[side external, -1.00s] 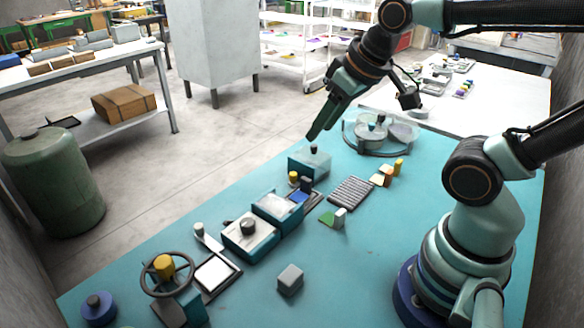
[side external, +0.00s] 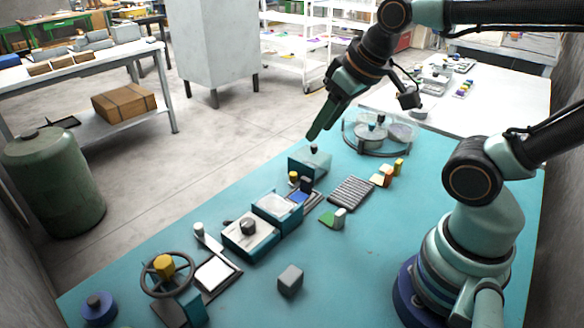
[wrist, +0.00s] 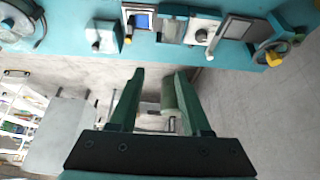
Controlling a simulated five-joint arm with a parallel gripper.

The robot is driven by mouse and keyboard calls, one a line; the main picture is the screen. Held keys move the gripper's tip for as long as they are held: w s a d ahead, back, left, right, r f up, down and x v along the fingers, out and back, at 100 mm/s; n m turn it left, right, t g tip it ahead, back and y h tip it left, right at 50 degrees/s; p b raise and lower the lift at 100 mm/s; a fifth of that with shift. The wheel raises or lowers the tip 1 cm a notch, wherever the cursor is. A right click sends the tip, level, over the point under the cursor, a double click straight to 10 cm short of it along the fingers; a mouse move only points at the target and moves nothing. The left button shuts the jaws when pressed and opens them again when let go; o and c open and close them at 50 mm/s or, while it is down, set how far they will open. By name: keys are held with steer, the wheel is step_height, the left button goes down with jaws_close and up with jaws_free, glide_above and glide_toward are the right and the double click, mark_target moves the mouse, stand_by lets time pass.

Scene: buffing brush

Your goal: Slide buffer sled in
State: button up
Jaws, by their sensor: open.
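A small blue plate with a dark upright block (side external: 303,188), which may be the buffer sled, sits on a dark rail in the row of fixtures on the teal table. The blue plate (wrist: 142,20) also shows in the wrist view. Beside it is a teal housing with a pale top (side external: 277,206), and beyond that a white block with a dark knob (side external: 248,234). My gripper (side external: 315,134) is above the table's far edge, close to a teal box with a black knob (side external: 309,163). In the wrist view my gripper (wrist: 160,76) is open and empty, fingers apart.
A handwheel (side external: 167,273) with a yellow knob and a pale pad (side external: 213,273) stand toward the front left. A grey cube (side external: 290,279), a ribbed mat (side external: 351,192) and a round clear-walled tray (side external: 378,151) are also on the table.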

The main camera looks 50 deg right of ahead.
steer(key=shift+c, duration=0.6)
steer(key=m+g, duration=0.6)
steer(key=m, duration=0.7)
glide_above(292, 174)
step_height(292, 174, down, 11)
step_height(292, 174, down, 12)
steer(key=shift+d+f, duration=0.15)
jaws_close()
